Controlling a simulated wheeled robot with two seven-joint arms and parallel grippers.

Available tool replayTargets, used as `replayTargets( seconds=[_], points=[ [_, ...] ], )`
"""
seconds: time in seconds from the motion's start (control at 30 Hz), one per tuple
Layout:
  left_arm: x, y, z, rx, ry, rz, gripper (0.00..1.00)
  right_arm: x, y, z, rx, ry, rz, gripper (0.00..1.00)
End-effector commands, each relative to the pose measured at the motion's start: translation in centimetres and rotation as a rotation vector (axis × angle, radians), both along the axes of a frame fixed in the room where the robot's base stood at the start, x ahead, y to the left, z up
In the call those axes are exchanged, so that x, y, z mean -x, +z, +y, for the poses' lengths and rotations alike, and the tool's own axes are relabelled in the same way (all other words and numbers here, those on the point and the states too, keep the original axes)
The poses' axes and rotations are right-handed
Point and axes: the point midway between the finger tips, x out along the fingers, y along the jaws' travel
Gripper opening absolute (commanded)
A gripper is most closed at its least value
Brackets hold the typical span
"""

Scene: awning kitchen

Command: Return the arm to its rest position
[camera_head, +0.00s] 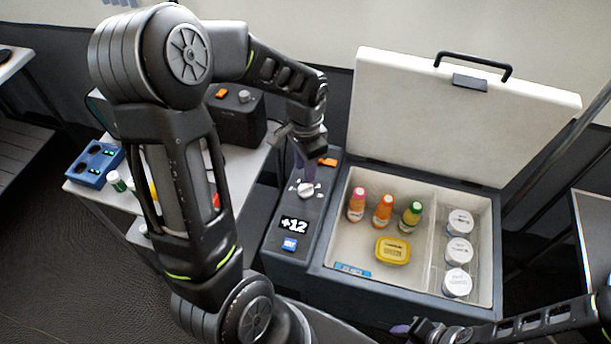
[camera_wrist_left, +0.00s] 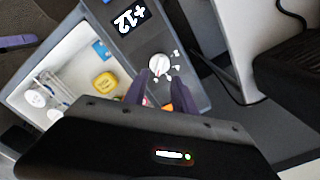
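My left gripper (camera_head: 304,168) hangs over the control panel beside the open cooler, with its fingertips close to the white dial (camera_head: 307,189). In the left wrist view its two purple fingers (camera_wrist_left: 155,84) stand apart with nothing between them, and the dial (camera_wrist_left: 159,66) lies just past their tips. I cannot tell whether they touch it. The display (camera_head: 294,225) reads +12. My right gripper (camera_head: 408,329) is low at the front edge of the cooler, partly cut off; its finger gap is not clear.
The open cooler (camera_head: 329,252) holds several bottles, a yellow tub (camera_head: 392,250) and white-lidded jars (camera_head: 459,252). Its raised lid (camera_head: 440,115) stands behind. At left a side table (camera_head: 85,191) carries a blue device (camera_head: 95,163) and a dark box (camera_head: 238,117).

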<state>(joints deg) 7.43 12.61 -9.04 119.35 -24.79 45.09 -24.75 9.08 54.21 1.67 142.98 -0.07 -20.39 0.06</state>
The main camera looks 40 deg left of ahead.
Motion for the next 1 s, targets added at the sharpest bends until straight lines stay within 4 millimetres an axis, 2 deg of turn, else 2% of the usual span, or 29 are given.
replayTargets(
  seconds=[0.17,0.73,0.83,1.0],
  points=[
    [0.0,1.4,-0.1,0.001,-0.001,0.000,0.32,0.0,0.0,0.0,0.000,0.000,0.000,0.36],
    [0.1,1.5,0.0,0.000,-0.001,0.001,0.32,0.0,0.1,0.0,0.000,0.000,0.000,0.36],
    [0.0,2.5,0.0,0.000,-0.001,0.001,0.32,0.1,1.0,0.0,0.001,-0.001,0.001,0.36],
    [0.1,5.4,0.0,0.000,0.000,0.001,0.32,0.2,3.7,-0.1,0.005,-0.002,0.008,0.36]
  ],
)
